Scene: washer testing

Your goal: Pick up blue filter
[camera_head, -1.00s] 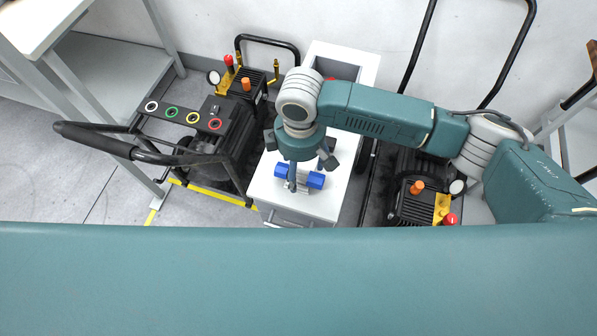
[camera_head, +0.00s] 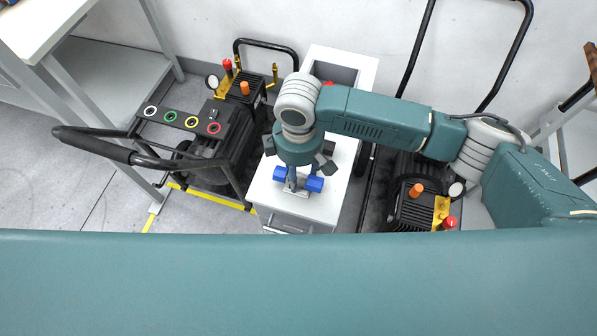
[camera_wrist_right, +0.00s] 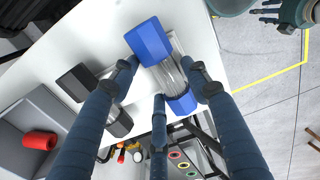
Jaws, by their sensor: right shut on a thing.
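The blue filter has a clear cylinder between two blue end caps. It shows in the head view (camera_head: 314,184) and in the right wrist view (camera_wrist_right: 150,41). My right gripper (camera_head: 293,180) points down over the top of the white cabinet. In the right wrist view its dark blue fingers (camera_wrist_right: 163,85) are shut on the filter's clear middle, from both sides. I cannot tell whether the filter still touches the cabinet top. My left gripper (camera_wrist_right: 266,11) shows small at the top right of the right wrist view, with its fingers spread and empty.
The white cabinet (camera_head: 265,190) carries a similar filter with black caps (camera_wrist_right: 77,83). A grey bin (camera_wrist_right: 20,120) in it holds a red cylinder (camera_wrist_right: 39,140). Black pump carts stand left (camera_head: 215,150) and right (camera_head: 405,205). A white table (camera_head: 40,22) is at the far left.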

